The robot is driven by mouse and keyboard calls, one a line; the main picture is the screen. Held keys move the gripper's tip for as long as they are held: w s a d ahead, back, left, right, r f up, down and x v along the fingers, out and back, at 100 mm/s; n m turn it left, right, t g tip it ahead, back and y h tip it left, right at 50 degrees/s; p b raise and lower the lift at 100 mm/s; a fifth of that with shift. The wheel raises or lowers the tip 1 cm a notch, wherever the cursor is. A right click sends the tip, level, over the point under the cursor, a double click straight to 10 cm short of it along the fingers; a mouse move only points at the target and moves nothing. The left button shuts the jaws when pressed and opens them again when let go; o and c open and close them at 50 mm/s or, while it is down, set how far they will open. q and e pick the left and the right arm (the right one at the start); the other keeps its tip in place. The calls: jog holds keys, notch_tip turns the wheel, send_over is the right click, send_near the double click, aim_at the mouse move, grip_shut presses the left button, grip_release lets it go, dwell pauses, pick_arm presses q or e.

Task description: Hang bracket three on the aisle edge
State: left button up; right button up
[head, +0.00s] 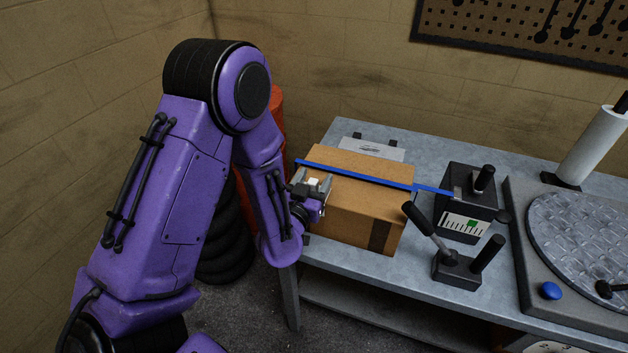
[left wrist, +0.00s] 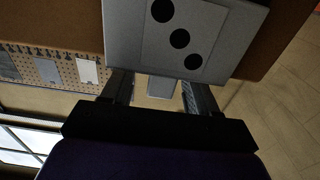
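A grey plate with three black dots, bracket three (left wrist: 180,38), shows at the top of the left wrist view. A narrow pale tab runs from it down between my left gripper's fingers (left wrist: 160,92). The fingers stand apart, with a visible gap on the left side of the tab. Brown surface shows behind the plate. In the head view my left gripper (head: 314,187) is at the left end of the cardboard box (head: 345,212), with a small pale piece between its fingers. The gripper hides most of the bracket there. My right gripper is not in view.
A blue strap (head: 360,174) crosses the box to a black gauge unit (head: 467,205). A lever block (head: 457,266), a round plate (head: 585,232) and a white roll (head: 595,143) stand on the grey bench (head: 345,130). Tyres (head: 222,240) are stacked left of the bench.

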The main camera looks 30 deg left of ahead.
pick_arm(q)
jog(key=p+v, duration=0.4)
jog(key=v, duration=0.6)
jog(key=shift+s, duration=0.35)
